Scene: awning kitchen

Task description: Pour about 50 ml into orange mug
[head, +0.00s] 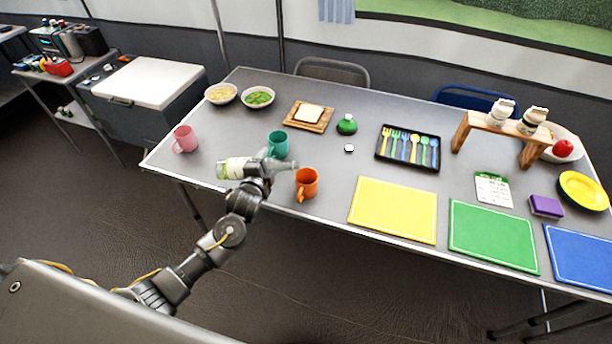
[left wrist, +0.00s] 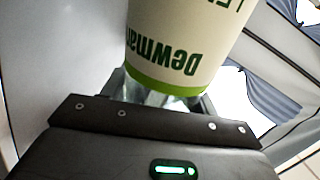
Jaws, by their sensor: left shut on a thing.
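The orange mug (head: 307,180) stands on the table near its front edge, left of the yellow mat. My left gripper (head: 262,166) is shut on a bottle (head: 236,168) with a pale label and green band. The bottle lies almost level, its neck (head: 285,164) pointing right, above and to the left of the orange mug. I cannot tell whether liquid is flowing. In the left wrist view the bottle's label (left wrist: 185,45) fills the upper middle, and the finger tips are hidden behind it. My right gripper is not in view.
A teal mug (head: 278,144) stands just behind the bottle, and a pink mug (head: 185,138) stands at the left. A yellow mat (head: 392,210) lies right of the orange mug.

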